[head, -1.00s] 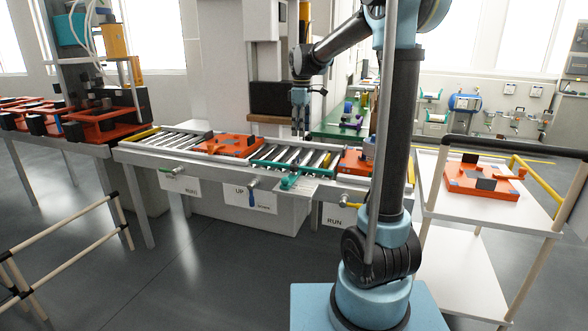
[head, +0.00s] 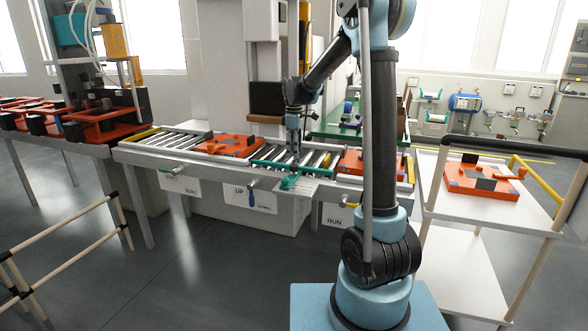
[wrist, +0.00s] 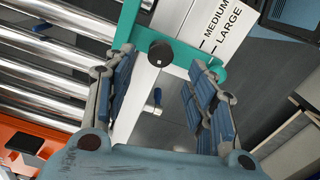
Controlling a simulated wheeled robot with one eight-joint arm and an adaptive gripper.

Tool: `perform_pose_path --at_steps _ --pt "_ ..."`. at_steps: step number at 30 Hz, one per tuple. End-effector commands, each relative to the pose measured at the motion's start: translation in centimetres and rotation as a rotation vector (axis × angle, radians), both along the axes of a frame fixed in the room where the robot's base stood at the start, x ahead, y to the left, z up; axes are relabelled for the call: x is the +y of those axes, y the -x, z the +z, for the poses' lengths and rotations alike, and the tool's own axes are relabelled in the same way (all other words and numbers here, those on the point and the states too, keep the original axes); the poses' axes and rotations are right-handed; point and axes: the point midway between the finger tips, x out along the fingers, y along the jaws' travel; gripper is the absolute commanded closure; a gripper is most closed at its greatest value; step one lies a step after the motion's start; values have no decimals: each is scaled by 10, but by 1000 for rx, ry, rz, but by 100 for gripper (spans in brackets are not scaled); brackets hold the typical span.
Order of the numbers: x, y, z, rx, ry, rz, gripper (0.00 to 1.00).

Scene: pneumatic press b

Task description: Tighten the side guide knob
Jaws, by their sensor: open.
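The side guide knob (wrist: 160,53) is a small black round knob on the teal side guide (wrist: 185,54). In the wrist view it lies between my open fingertips (wrist: 163,66), with floor or conveyor visible around it and no finger seen touching it. In the head view, the teal side guide (head: 262,166) lies across the conveyor rollers. My gripper (head: 294,162) points down just above the guide's front end (head: 292,182). The knob is too small to make out there.
A white plate marked MEDIUM and LARGE (wrist: 216,30) lies beside the guide. Orange fixtures sit on the conveyor to the left (head: 228,145) and right (head: 368,162) of the guide. Levers and a blue-handled part (head: 251,196) stick out along the conveyor front. A white cart (head: 470,215) stands at right.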

Motion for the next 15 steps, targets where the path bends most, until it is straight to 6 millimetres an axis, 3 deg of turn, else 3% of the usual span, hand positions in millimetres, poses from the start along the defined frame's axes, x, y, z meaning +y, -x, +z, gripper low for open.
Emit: perform_pose_path --at_steps 6,15 --pt "0 -1 -38 0 0 0 49" --pt "0 0 -72 0 0 0 49"
